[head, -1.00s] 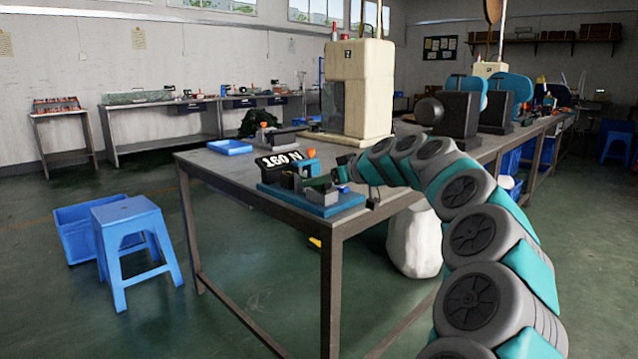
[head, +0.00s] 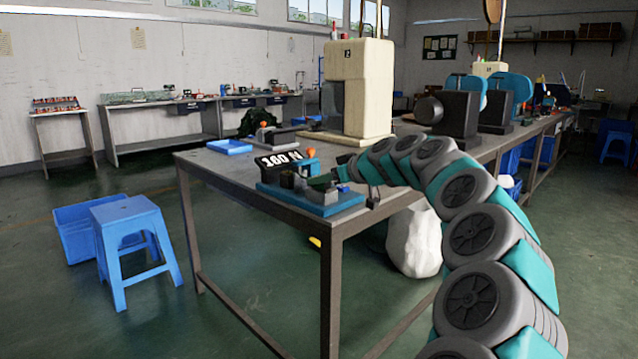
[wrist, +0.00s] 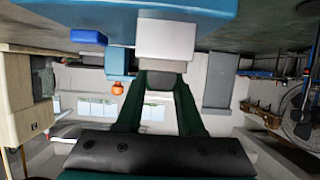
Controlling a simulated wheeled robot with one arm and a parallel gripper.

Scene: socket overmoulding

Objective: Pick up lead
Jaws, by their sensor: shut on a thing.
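My gripper (head: 322,181) is at the front corner of the workbench, over a blue-based fixture (head: 305,200) with grey metal blocks. In the wrist view, the two dark green fingers of my gripper (wrist: 165,78) converge on a small grey piece (wrist: 165,82), which I take to be the lead; its outline is mostly hidden. A pale grey block (wrist: 165,40) of the fixture lies just beyond the fingertips. I cannot tell whether the held piece touches it. The lead is too small to make out in the head view.
A blue tray (head: 230,146) and a cream machine (head: 372,90) are farther back. A blue stool (head: 130,235) stands left of the workbench (head: 225,170).

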